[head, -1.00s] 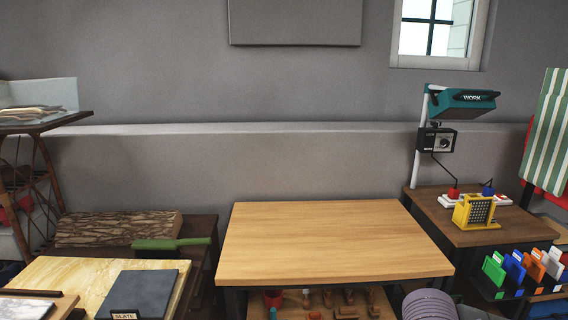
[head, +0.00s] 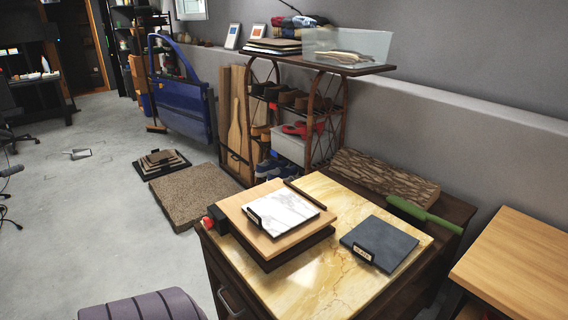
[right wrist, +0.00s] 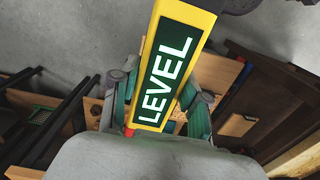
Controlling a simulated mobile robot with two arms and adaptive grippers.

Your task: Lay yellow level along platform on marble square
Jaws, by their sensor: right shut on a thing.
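The yellow level (right wrist: 181,22) has a green label reading LEVEL and fills the middle of the right wrist view. My right gripper (right wrist: 155,108) is shut on it, with green-padded fingers on both sides of its near end. The white marble square (head: 283,213) lies on the light wooden platform (head: 235,208) in the head view, with a small label holder at its left edge. That square looks bare on top. The level and both grippers are out of the head view. My left gripper is not in any view.
The platform stands on a yellow marble-topped cabinet (head: 310,290). A dark slate square (head: 385,240) lies to its right, and a dark rod (head: 305,194) lies behind. A wooden table (head: 520,270) is at right.

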